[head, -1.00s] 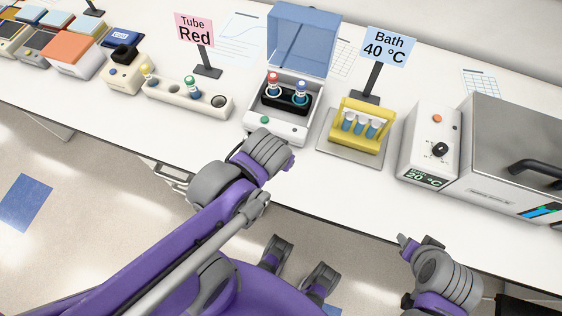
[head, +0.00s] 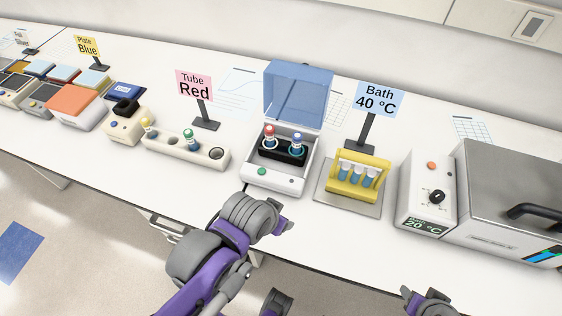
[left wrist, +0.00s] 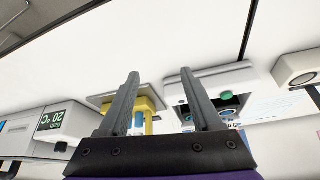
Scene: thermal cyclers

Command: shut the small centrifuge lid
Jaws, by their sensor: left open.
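The small centrifuge (head: 273,180) is a white box on the bench with a green button on its front. Its see-through blue lid (head: 298,92) stands open, upright at the back. Two tubes, one red-capped (head: 269,131) and one blue-capped (head: 297,139), sit in its dark rotor. In the left wrist view the centrifuge (left wrist: 238,75) shows beyond the fingers, partly hidden by one of them. My left gripper (left wrist: 159,74) is open and empty. In the head view it (head: 286,213) is just in front of the centrifuge. My right gripper (head: 410,294) is at the bottom edge, its opening unclear.
A yellow tube rack (head: 358,182) on a grey plate stands right of the centrifuge, with the bath (head: 428,178) beyond. A white tube holder (head: 172,150) is at its left. Sign stands (head: 206,110) rise behind. A bare bench strip lies in front.

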